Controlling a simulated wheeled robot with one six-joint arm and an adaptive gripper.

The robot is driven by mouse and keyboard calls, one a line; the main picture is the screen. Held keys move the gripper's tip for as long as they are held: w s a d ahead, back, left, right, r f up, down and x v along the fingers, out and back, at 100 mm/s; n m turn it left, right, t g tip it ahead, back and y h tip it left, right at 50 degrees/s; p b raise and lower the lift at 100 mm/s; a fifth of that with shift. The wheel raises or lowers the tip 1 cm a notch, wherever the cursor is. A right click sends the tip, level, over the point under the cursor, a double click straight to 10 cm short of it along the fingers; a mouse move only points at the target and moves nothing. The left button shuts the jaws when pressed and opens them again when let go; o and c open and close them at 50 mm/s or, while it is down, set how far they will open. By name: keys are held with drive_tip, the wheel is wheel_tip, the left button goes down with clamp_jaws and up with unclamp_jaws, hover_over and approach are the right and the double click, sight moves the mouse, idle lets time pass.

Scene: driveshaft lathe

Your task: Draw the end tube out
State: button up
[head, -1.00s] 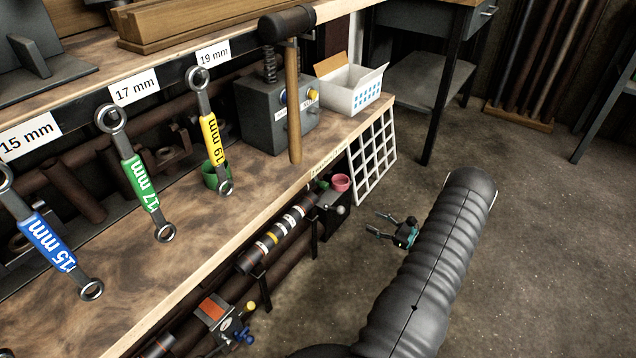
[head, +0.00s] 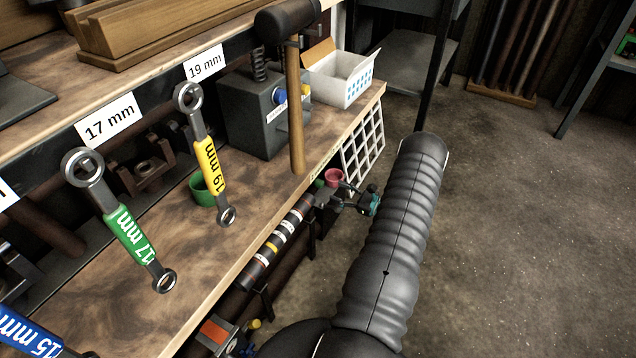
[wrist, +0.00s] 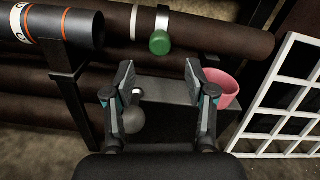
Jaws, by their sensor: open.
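A dark tube with white, orange and red bands (head: 275,243) lies along the rack under the bench edge. I cannot tell for sure that it is the end tube. Its open dark end shows at the upper left of the wrist view (wrist: 80,28). My gripper (head: 352,198) is at the far end of this tube, apart from it, near the pink cup. In the wrist view my gripper (wrist: 160,76) is open and empty, its fingers spread over a dark grey block with a ball knob (wrist: 134,120). The tube's end is left of the fingers.
A pink cup (wrist: 221,88) stands just right of the fingers, and a green-ended part (wrist: 160,42) is ahead. A white grid (wrist: 285,100) stands at the right. Long dark pipes run behind. Wrenches (head: 208,160) and a hammer (head: 294,100) hang above the bench. Floor at right is clear.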

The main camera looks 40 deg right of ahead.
sight(318, 184)
drive_tip(key=x, duration=0.8)
drive_tip(key=shift+w+a, duration=0.1)
drive_tip(key=shift+w, duration=0.15)
clamp_jaws()
